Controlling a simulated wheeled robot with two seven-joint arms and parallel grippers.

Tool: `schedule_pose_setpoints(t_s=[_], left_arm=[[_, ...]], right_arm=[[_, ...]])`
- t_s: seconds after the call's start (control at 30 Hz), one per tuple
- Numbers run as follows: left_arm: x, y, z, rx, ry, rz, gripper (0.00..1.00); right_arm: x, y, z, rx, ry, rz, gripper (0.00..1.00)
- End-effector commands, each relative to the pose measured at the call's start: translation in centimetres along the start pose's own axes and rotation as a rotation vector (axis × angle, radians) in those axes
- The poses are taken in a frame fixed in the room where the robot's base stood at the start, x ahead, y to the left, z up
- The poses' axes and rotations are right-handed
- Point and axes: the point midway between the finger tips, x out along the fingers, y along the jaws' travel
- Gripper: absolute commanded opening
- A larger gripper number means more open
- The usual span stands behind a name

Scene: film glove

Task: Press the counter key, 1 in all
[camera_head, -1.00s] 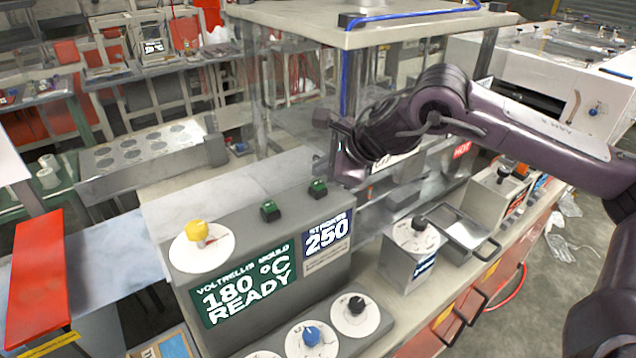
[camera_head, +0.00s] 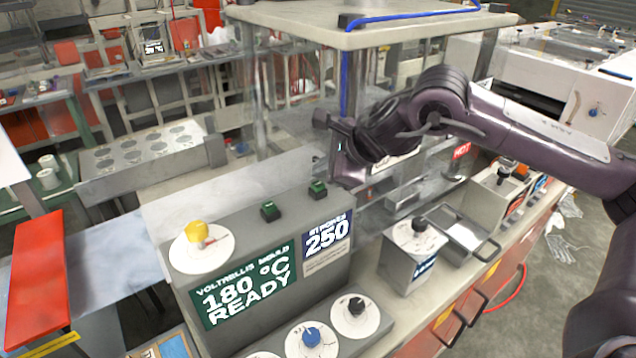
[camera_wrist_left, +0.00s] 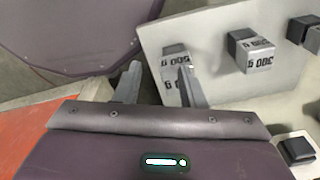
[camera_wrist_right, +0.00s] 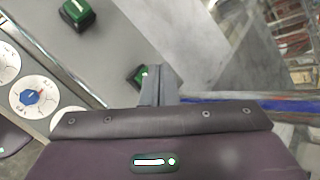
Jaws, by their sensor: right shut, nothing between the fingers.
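Two green keys stand on the grey top of the control box (camera_head: 180,262). The far key (camera_head: 318,189) is behind the panel reading STROKES 250 (camera_head: 327,238); the near key (camera_head: 270,211) is to its left. Which is the counter key is not labelled legibly. My right gripper is shut and empty, its fingertips (camera_wrist_right: 158,72) beside the far key (camera_wrist_right: 137,77) in the right wrist view, partly covering it. Contact cannot be told. In the head view its fingertips are hard to make out. My left gripper (camera_wrist_left: 156,80) is open and empty, seen only in its wrist view.
A clear-walled enclosure with a pale top (camera_head: 300,25) stands behind. Grey blocks marked in grams (camera_wrist_left: 252,50) sit on a pale surface near my left gripper.

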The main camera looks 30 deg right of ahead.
Motion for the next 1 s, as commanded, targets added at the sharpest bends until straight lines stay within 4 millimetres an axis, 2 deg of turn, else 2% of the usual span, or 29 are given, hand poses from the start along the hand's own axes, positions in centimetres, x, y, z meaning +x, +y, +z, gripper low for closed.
schedule_pose_setpoints(t_s=[0.57,1.0], left_arm=[[0.0,0.1,0.1,0.000,-0.002,0.001,0.36],[1.2,0.1,0.3,-0.001,-0.002,0.001,0.36]], right_arm=[[0.0,0.0,0.0,0.000,0.000,0.000,0.00],[0.6,0.5,-0.5,0.000,0.000,0.000,0.00]])
